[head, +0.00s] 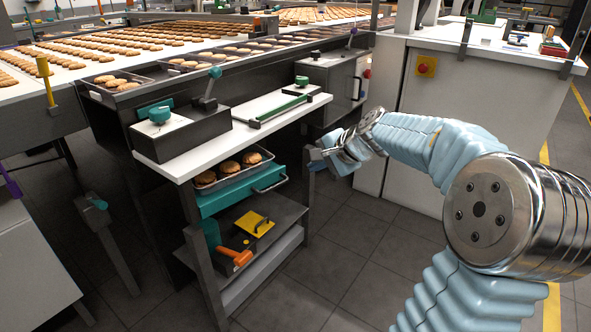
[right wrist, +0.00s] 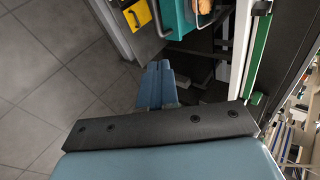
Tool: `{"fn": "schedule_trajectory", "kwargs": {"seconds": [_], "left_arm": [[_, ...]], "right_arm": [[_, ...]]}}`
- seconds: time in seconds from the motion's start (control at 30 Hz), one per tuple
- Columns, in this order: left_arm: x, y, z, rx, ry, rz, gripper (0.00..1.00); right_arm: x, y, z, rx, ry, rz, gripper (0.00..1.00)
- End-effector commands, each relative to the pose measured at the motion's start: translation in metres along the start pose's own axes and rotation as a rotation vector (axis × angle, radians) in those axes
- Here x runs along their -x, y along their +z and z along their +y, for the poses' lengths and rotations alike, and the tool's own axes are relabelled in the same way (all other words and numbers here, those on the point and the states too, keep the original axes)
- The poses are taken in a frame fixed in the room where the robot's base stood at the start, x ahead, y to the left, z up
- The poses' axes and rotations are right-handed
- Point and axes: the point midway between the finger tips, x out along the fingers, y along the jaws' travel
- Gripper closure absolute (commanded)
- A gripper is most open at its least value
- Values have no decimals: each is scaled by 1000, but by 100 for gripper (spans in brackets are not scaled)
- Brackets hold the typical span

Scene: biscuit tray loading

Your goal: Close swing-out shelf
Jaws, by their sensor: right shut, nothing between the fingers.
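Under the white worktop (head: 185,158) a teal drawer-like tray holder (head: 212,204) carries a metal tray of biscuits (head: 229,177). Below it a dark grey shelf (head: 287,214) sticks out at an angle, with a yellow handled block (head: 253,222) and an orange tool (head: 236,257) on it. I cannot tell for sure which is the swing-out shelf. My right gripper (head: 322,161) is shut and empty, right of the worktop's front corner and the teal holder. In the right wrist view its blue fingers (right wrist: 158,84) are together, apart from the grey shelf (right wrist: 148,36). My left gripper is out of view.
A grey post (head: 308,203) stands under the worktop corner. A white cabinet (head: 455,125) is behind my right arm. The tiled floor (head: 365,255) in front is clear.

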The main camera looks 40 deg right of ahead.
Motion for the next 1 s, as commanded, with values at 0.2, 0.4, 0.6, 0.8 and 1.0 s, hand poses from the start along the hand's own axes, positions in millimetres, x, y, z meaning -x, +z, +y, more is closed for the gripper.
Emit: {"fn": "schedule_trajectory", "kwargs": {"seconds": [0.2, 0.4, 0.6, 0.8, 1.0], "left_arm": [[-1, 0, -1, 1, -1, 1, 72], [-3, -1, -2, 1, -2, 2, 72], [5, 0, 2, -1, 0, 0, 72], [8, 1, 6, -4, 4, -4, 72], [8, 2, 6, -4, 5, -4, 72]], "right_arm": [[-35, 1, 0, 1, 4, -5, 100], [-79, 2, 0, 4, 4, -6, 100], [-108, 2, -15, 8, 2, -6, 100], [-122, 2, -27, 7, 2, -4, 100], [-126, 2, -28, 6, 2, -3, 100]]}}
